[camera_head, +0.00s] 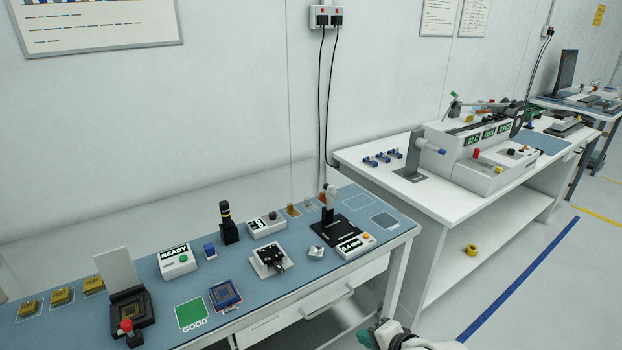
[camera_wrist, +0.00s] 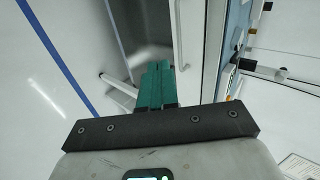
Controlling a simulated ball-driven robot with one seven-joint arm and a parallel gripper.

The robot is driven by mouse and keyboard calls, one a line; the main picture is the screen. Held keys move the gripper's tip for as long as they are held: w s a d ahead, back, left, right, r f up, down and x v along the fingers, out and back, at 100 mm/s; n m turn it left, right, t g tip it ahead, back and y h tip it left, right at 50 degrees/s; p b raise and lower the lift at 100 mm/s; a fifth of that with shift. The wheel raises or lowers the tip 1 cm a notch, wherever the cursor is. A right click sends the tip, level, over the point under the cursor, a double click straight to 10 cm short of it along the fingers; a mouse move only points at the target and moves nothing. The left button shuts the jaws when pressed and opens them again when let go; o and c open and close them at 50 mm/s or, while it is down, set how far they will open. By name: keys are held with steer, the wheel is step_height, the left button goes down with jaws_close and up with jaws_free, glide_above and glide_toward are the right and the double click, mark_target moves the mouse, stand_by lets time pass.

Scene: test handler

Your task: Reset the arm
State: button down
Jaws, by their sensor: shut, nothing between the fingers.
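My gripper (camera_wrist: 157,84) shows in the wrist view with its two green fingers together and nothing between them. Below the fingers are a dark mounting bar and my grey wrist housing. In the head view a small part of my arm and the green gripper (camera_head: 366,338) show at the bottom edge, right of centre. The gripper is in front of the near bench (camera_head: 270,292), apart from it, over the floor side. Most of my arm is out of the head view.
The near bench holds a READY box (camera_head: 177,261), a blue socket (camera_head: 225,295), an open-lidded fixture (camera_head: 130,308) and a black stand (camera_head: 335,235). A white bench (camera_head: 400,205) with a machine (camera_head: 480,150) stands to the right. Floor (camera_head: 540,300) at the lower right is clear.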

steer(key=s+d+f+n+g+h, duration=0.1)
steer(key=s+d+n+g, duration=0.1)
steer(key=s, duration=0.9)
steer(key=s+d+f+n+g+h, duration=0.1)
steer(key=s+d+n, duration=0.4)
steer(key=s, duration=0.7)
steer(key=s+d+f+n+g+h, duration=0.2)
steer(key=s+d+n+g+h, duration=0.1)
steer(key=s, duration=0.9)
steer(key=d+n+g, duration=0.1)
steer(key=d, duration=0.1)
steer(key=shift+d+g, duration=0.3)
steer(key=shift+d, duration=0.1)
